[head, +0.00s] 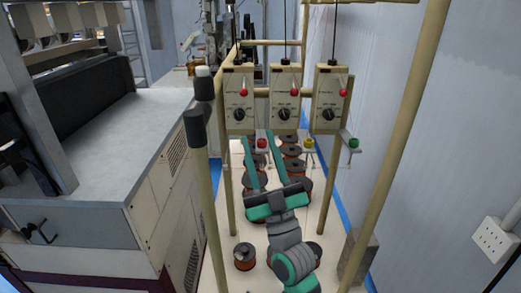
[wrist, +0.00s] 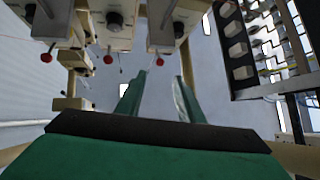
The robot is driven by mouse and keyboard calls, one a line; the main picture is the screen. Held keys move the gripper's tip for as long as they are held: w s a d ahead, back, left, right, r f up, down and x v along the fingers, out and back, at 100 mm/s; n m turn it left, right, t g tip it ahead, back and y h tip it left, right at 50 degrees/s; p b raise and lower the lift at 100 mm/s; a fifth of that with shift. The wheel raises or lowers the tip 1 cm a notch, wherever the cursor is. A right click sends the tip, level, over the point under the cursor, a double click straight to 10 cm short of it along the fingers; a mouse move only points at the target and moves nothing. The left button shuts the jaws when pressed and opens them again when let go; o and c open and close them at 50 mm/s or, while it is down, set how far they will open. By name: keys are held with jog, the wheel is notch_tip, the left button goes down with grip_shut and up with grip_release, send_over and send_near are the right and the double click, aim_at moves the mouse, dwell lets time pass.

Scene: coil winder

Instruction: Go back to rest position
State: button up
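My gripper (head: 260,150) is green with a dark palm and two long fingers. In the head view it is low in the middle, inside the tan pole frame, reaching over the spools and up towards the control boxes. The fingers are spread apart with nothing seen between them. In the wrist view the same gripper (wrist: 160,85) points up past the boxes, with a clear gap between the fingers. My arm comes in from the bottom of the head view and hides some spools.
Three beige control boxes (head: 286,101) with red knobs hang from the frame. Copper wire spools (head: 244,256) stand on the pale floor. A tan pole (head: 398,140) is close on the right, before the wall. A large machine (head: 95,150) fills the left.

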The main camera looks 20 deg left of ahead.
jog(key=shift+s+d+f, duration=0.1)
jog(key=shift+s+f, duration=0.05)
jog(key=shift+f, duration=0.1)
dwell(0.3)
jog(key=s+d+f+m+h, duration=0.3)
jog(key=s+f+m+h, duration=0.3)
jog(key=f, duration=0.4)
jog(key=s+d+f+m+h, duration=0.25)
jog(key=f+m+h, duration=0.25)
jog(key=f+h, duration=0.3)
jog(key=s+d+f+m+h, duration=0.2)
jog(key=s+f+m+h, duration=0.4)
jog(key=f, duration=0.5)
jog(key=s+d+f+n+g, duration=0.2)
jog(key=s+f, duration=0.3)
jog(key=s, duration=0.3)
jog(key=s+d+f+n+g+y, duration=0.1)
jog(key=s+f, duration=0.3)
jog(key=s, duration=0.4)
jog(key=s+d+f+n+g+y, duration=0.1)
jog(key=s+d+f+n+g, duration=0.1)
jog(key=s+f, duration=0.3)
jog(key=s+d, duration=0.1)
jog(key=s, duration=0.2)
jog(key=shift+d+f+n+g, duration=0.3)
jog(key=shift+n+g, duration=0.1)
